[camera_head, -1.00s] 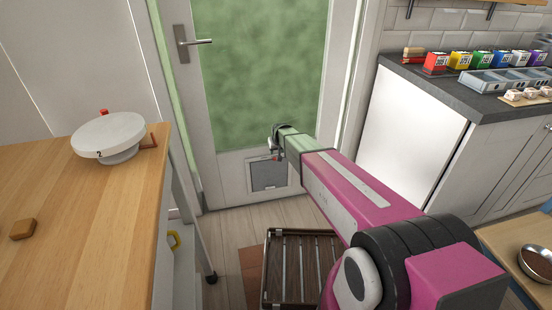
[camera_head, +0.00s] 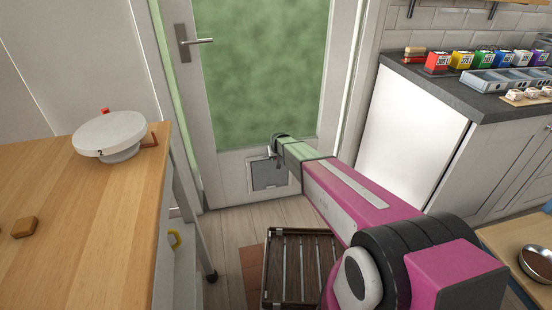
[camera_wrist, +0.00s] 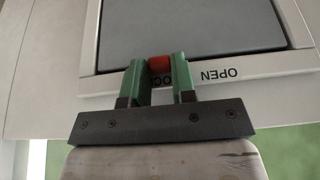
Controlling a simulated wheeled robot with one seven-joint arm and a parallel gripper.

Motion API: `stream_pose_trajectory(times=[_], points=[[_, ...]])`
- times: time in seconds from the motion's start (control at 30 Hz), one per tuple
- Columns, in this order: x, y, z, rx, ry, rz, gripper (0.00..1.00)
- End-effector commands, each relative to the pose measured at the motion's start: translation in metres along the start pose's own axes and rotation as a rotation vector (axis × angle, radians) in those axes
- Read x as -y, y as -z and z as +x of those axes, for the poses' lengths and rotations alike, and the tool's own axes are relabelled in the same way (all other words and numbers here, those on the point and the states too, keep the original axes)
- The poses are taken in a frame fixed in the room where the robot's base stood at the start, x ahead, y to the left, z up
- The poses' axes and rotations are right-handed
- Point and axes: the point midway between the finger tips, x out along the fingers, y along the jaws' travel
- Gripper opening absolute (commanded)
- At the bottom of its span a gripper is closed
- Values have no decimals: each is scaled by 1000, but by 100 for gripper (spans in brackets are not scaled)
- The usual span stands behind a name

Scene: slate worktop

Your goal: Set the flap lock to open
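The pet flap (camera_head: 268,175) is a grey panel in a pale frame, low in the glazed door. It also fills the top of the wrist view (camera_wrist: 190,30). A red lock knob (camera_wrist: 159,64) sits on the lower frame strip in that view. The word OPEN, upside down, is to its right; another label just beside the knob is partly hidden by a finger. My gripper (camera_wrist: 160,70) has its green fingers on both sides of the knob, seemingly touching it. In the head view my gripper (camera_head: 272,150) is at the flap's upper edge, its fingers small and partly hidden.
A wooden worktop (camera_head: 90,220) with a white round scale (camera_head: 110,132) is at left. A slatted dark crate (camera_head: 300,265) stands on the floor below my arm. A counter (camera_head: 470,100) with coloured boxes is at right. The door handle (camera_head: 195,41) is above left.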

Motion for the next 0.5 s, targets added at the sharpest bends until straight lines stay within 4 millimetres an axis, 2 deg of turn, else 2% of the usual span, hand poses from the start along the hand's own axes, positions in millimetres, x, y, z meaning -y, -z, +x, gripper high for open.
stream_pose_trajectory(times=[0.17, 0.27, 0.5], points=[[2, 0, 0, 0, 0, 0, 0], [10, 0, 0, 0, 0, -2, 0], [50, 0, 0, 0, 1, -2, 0]])
